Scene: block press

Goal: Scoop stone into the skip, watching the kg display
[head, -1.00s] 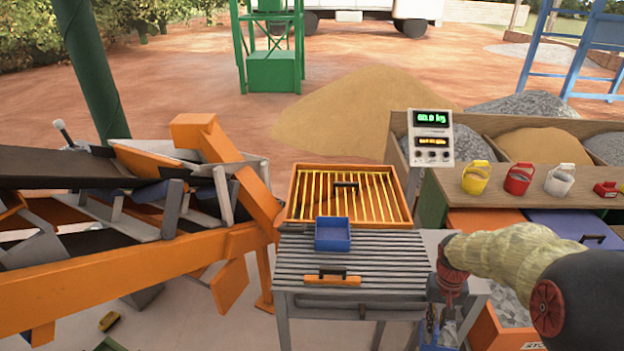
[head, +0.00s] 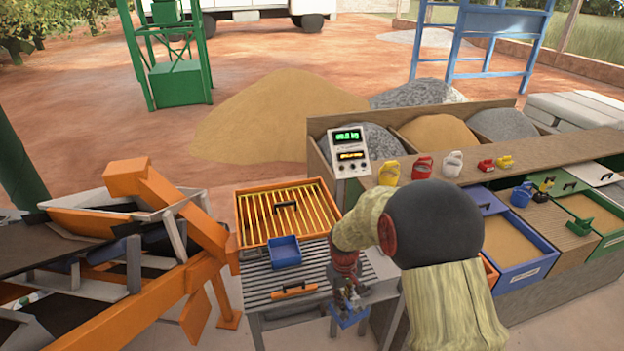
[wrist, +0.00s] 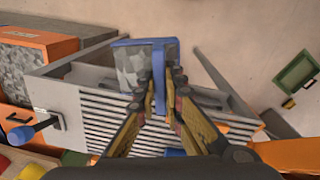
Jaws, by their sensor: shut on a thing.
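My gripper (wrist: 163,90) is shut on the handle of a blue scoop (wrist: 158,45), which holds grey, stone-like material. In the head view the scoop (head: 347,318) hangs below my gripper (head: 348,297), at the front right of the slatted table (head: 262,300). A small blue open box (head: 285,254), perhaps the skip, sits on the slats, behind and left of the scoop. The kg display (head: 350,150) is lit green; its digits are too small to read surely. The orange stone bin (wrist: 45,45) with grey stone (wrist: 28,72) shows in the wrist view.
An orange tray with yellow bars (head: 325,190) lies behind the blue box, and an orange-handled tool (head: 294,290) lies on the slats. The orange conveyor frame (head: 150,310) stands at left. A counter with bins (head: 540,275) and coloured scoops fills the right.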

